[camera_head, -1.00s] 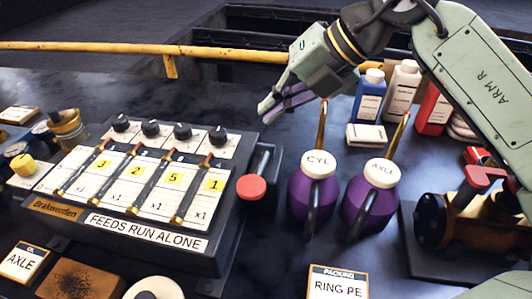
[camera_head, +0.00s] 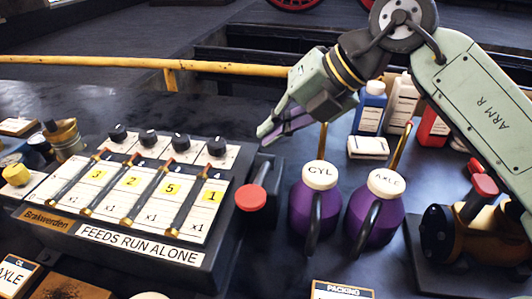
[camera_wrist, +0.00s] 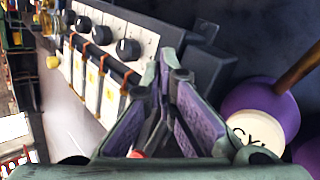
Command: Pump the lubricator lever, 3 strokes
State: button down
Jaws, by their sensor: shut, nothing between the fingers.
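The lubricator (camera_head: 140,195) is a dark box with several black knobs on top, sight glasses and a "FEEDS RUN ALONE" label. Its lever, with a red knob (camera_head: 251,198), sticks out at the box's right side, the knob toward the camera. My gripper (camera_head: 264,137) is shut and empty, above and behind the red knob and apart from it. In the wrist view its fingertips (camera_wrist: 172,62) are close together in front of the box's right end. A bit of red (camera_wrist: 137,154), likely the lever knob, shows low between the fingers.
Purple oil cans marked CYL (camera_head: 315,205) and AXLE (camera_head: 375,210) stand close to the lever's right. Behind them are a blue bottle (camera_head: 370,108), white bottles and a red one. A red-handled valve (camera_head: 465,225) is at right. A yellow rail (camera_head: 100,62) runs behind.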

jog(key=shift+f, duration=0.1)
dwell(0.7)
jog(key=shift+s+f+b, duration=0.15)
jog(key=shift+f+b, duration=0.2)
jog(key=shift+b, duration=0.15)
jog(key=shift+s+a+f+b, duration=0.1)
jog(key=shift+s+f+b, duration=0.2)
jog(key=shift+f+b, duration=0.4)
jog(key=shift+s+a+f+b, duration=0.1)
jog(key=shift+s+f+b, duration=0.15)
jog(key=shift+f+b, duration=0.4)
dwell(1.0)
jog(key=shift+d, duration=0.1)
dwell(0.5)
jog(key=shift+w+d+r+p, duration=0.1)
jog(key=shift+w+r+p, duration=0.2)
jog(key=shift+r+p, duration=0.2)
jog(key=shift+w+d+r+p, duration=0.1)
jog(key=shift+w+r+p, duration=0.15)
jog(key=shift+r+p, duration=0.25)
jog(key=shift+w+r, duration=0.1)
jog(key=shift+r, duration=0.3)
jog(key=r+p, duration=0.2)
jog(key=w+r+p, duration=0.1)
jog(key=r+p, duration=0.1)
jog(key=r, duration=0.1)
jog(key=shift+w+d, duration=0.1)
jog(key=shift+w, duration=0.1)
